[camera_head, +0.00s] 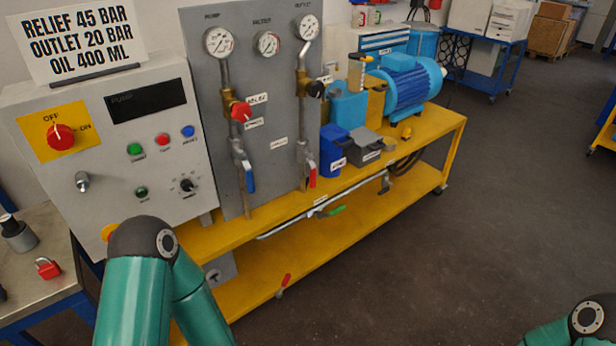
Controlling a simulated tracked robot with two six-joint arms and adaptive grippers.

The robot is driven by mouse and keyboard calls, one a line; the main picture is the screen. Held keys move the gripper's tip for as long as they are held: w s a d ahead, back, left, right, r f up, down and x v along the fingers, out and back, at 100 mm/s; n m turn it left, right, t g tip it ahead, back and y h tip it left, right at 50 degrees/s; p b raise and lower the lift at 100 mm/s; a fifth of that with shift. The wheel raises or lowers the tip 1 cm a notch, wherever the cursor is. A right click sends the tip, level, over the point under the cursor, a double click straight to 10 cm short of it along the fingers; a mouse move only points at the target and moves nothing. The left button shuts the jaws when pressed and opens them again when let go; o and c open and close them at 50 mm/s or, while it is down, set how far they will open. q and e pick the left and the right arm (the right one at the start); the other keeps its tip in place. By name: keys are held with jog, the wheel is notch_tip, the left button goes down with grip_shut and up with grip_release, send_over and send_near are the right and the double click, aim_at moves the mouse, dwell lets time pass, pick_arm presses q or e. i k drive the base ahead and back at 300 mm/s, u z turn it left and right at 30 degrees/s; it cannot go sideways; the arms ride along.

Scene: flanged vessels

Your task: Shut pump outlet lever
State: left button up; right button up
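The grey panel (268,110) carries a pump gauge (218,41), a middle gauge (267,43) and an outlet gauge (307,27). A blue lever (250,179) hangs down on the left pipe, and a red lever (312,177) hangs down on the right pipe, below the outlet gauge. A green lever (336,210) lies along the horizontal pipe under the bench top. Another red lever (286,281) is low by the bottom shelf. The small labels are too blurred to tell which lever is the pump outlet one. Only arm links of mine show; both grippers are out of view.
A control box (150,140) with a red OFF/ON knob (60,135) stands left. A blue motor (408,83) and blue-grey parts sit on the yellow bench (440,140). A red padlock (48,267) lies on a side table. The floor (470,260) at right is clear.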

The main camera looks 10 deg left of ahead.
aim_at(313, 175)
jog(key=u, duration=0.05)
jog(key=i, duration=0.9)
jog(key=z, duration=0.1)
